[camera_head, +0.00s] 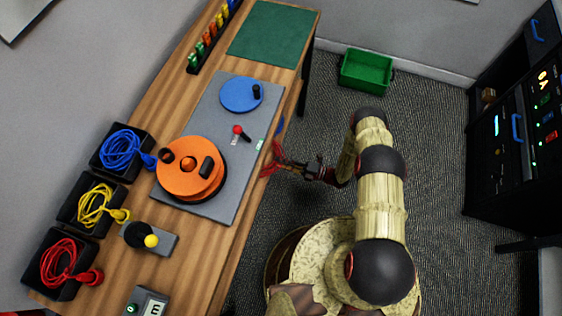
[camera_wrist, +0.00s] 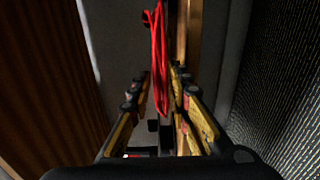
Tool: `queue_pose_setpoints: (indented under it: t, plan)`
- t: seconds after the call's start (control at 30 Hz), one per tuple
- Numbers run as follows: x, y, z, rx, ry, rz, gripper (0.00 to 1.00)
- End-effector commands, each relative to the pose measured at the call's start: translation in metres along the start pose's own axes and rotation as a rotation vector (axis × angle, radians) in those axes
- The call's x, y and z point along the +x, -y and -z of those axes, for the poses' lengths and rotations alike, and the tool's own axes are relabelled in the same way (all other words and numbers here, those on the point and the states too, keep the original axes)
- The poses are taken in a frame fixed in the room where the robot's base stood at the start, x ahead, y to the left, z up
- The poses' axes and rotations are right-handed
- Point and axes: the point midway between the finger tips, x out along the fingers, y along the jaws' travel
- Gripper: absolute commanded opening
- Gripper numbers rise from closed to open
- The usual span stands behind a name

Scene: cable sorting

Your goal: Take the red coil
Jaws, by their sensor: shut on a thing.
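My gripper (camera_head: 285,165) is beside the right edge of the workbench and is shut on a red coil (camera_head: 268,160). In the wrist view, the red coil (camera_wrist: 158,45) hangs as a long narrow bundle of strands between the two yellow and black fingers of my gripper (camera_wrist: 160,82). Another red coil (camera_head: 62,262) lies in a black tray (camera_head: 42,278) at the front left of the bench. Part of the held coil is hidden by the fingers.
The wooden bench (camera_head: 225,265) carries a yellow coil (camera_head: 97,205), a blue coil (camera_head: 122,148), a grey plate (camera_head: 235,195) with an orange reel (camera_head: 185,180) and blue disc (camera_head: 241,95), and a green mat (camera_head: 272,32). A green bin (camera_head: 366,72) stands on the floor; a black cabinet (camera_head: 500,150) is right.

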Motion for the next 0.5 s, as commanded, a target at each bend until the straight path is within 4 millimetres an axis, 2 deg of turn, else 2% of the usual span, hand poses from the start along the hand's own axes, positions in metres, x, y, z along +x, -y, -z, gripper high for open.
queue_pose_setpoints:
  t: [0.5]
  plan:
    - [-0.065, -0.024, -0.002, -0.001, 0.004, -0.001, 0.00]
